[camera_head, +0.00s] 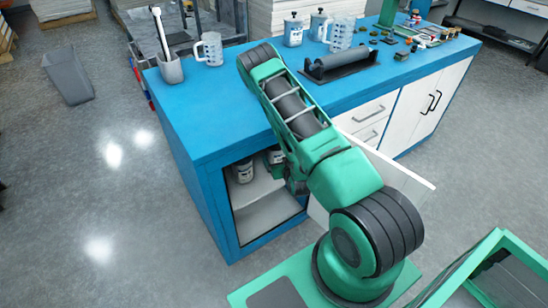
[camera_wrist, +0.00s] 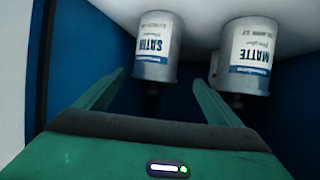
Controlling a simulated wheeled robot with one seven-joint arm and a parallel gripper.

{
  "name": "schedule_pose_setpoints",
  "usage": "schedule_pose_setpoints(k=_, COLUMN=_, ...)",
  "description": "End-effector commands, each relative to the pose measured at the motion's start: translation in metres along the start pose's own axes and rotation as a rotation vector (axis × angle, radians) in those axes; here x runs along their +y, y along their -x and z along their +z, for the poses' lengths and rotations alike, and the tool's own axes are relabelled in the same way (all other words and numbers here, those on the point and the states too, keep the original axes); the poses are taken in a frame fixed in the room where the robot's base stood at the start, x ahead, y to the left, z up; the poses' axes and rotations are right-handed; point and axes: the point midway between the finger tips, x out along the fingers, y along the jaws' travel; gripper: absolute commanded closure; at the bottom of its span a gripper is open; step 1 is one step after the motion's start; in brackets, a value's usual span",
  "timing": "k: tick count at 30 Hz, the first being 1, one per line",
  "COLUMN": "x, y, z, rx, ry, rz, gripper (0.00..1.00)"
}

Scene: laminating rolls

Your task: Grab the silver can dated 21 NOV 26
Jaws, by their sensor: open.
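In the wrist view, two silver cans with white labels stand on a pale shelf, appearing upside down. One is labelled SATIN (camera_wrist: 155,50), the other MATTE (camera_wrist: 250,55). Smaller label print, including any date, is too blurred to read. Part of a third pale object (camera_wrist: 213,66) shows behind the MATTE can. My gripper (camera_wrist: 158,80) is open and empty; the SATIN can appears ahead between its fingers, the MATTE can beyond the right finger. In the head view, a can (camera_head: 243,171) and another partly hidden one (camera_head: 275,155) stand inside the open cabinet.
The cabinet's blue side wall (camera_wrist: 95,50) is left in the wrist view. The open white door (camera_head: 385,165) is right of my arm. The blue worktop (camera_head: 215,120) above bears a roller device (camera_head: 340,65), jugs and a cup with tools. Floor at left is mostly clear.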

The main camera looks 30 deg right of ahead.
Motion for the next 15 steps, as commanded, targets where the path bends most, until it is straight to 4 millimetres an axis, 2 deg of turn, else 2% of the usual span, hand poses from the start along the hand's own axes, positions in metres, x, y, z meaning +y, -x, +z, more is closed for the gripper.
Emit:
schedule_pose_setpoints(k=6, x=0.006, y=-0.023, z=0.001, rx=-0.001, ry=-0.003, rz=0.007, gripper=0.12)
schedule_pose_setpoints(k=15, x=0.009, y=-0.035, z=0.000, rx=0.000, ry=-0.004, rz=0.009, gripper=0.12)
